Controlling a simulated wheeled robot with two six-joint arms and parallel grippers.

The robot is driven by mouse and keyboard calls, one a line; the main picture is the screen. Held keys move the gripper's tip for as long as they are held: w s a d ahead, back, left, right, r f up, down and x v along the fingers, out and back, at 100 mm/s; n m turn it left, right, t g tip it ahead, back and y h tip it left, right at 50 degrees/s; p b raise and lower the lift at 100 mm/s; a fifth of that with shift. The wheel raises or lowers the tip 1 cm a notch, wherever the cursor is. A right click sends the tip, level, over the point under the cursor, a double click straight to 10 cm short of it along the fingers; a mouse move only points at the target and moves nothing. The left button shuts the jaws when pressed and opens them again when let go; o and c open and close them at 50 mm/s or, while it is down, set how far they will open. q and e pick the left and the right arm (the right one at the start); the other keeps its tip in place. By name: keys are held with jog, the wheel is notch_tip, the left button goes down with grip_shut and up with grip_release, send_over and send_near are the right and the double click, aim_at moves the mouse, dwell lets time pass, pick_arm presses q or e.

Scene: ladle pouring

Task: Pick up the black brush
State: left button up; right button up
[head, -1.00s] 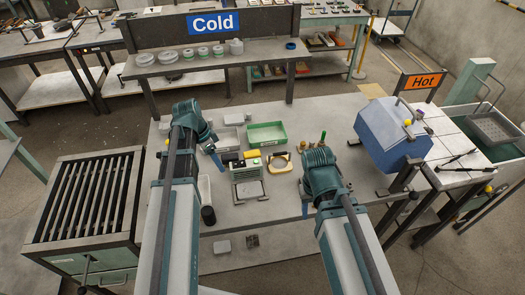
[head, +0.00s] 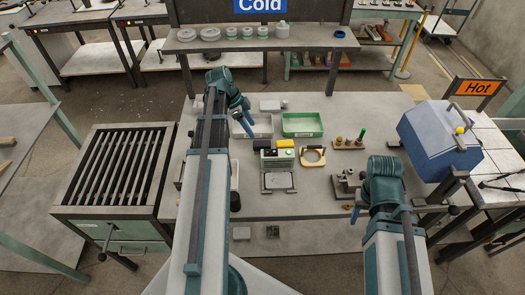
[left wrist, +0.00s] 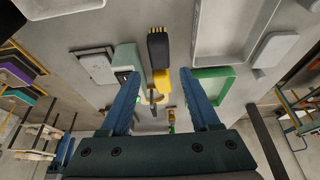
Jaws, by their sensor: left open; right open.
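The black brush (left wrist: 158,46) lies on the grey table in the left wrist view, with short yellow bristles at one end. In the head view it is a small dark shape (head: 262,143) behind the green-grey device. My left gripper (left wrist: 161,74) is open and empty. Its blue fingers point toward the table, with the brush ahead of and between their lines in the wrist view. In the head view my left gripper (head: 245,124) is just left of and behind the brush. My right gripper (head: 354,213) is low at the table's front right, its fingers mostly hidden by the arm.
A blue box (head: 438,138) stands at the right.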

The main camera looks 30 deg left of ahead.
aim_at(262, 143)
pick_arm(q)
jog(key=b+x, duration=0.3)
jog(key=x, duration=0.1)
jog(key=shift+f, duration=0.4)
jog(key=shift+w+d+f+b, duration=0.15)
jog(key=shift+f+b, duration=0.15)
jog(key=shift+b, duration=0.15)
jog(key=shift+r, duration=0.1)
jog(key=b+x, duration=0.4)
jog(key=x, duration=0.1)
jog(key=shift+d+b, duration=0.15)
jog(key=shift+b, duration=0.2)
grip_shut()
